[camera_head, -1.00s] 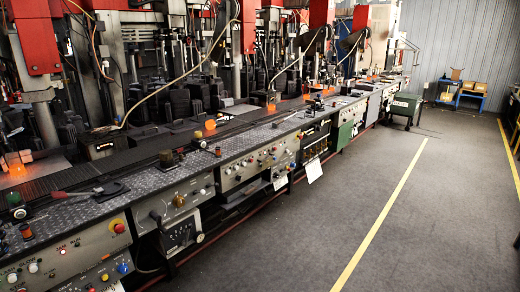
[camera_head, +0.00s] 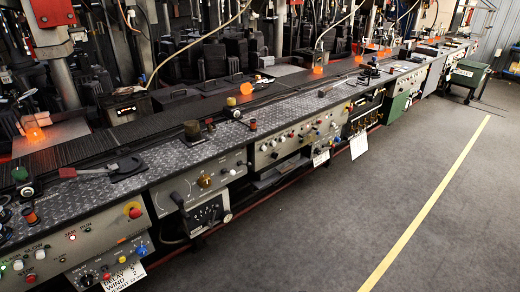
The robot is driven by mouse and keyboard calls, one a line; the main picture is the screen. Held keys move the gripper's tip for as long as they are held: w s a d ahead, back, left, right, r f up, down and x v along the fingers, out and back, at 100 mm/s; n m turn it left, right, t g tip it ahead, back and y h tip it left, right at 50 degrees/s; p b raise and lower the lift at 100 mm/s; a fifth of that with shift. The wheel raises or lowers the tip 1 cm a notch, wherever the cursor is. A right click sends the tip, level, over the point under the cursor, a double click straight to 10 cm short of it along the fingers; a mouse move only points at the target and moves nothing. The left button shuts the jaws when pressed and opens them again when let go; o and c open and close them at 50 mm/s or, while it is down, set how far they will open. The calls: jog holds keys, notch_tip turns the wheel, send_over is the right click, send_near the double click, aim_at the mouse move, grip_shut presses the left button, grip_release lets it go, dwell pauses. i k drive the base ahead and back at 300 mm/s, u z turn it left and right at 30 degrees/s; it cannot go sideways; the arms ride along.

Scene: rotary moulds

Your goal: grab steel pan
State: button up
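I cannot make out a steel pan for certain in this view. A flat dark piece with a red handle (camera_head: 127,167) lies on the patterned metal ledge at the left, and I cannot tell what it is. My gripper is not in view.
A long machine bench (camera_head: 215,152) with control panels runs from the near left to the far right. Glowing orange pieces (camera_head: 35,134) sit along it. A green cart (camera_head: 467,76) stands far right. The grey floor (camera_head: 335,225) is clear, crossed by a yellow line (camera_head: 430,203).

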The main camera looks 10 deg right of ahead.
aim_at(287, 164)
jog(key=u, duration=0.4)
jog(key=i, duration=1.15)
jog(key=u, duration=0.25)
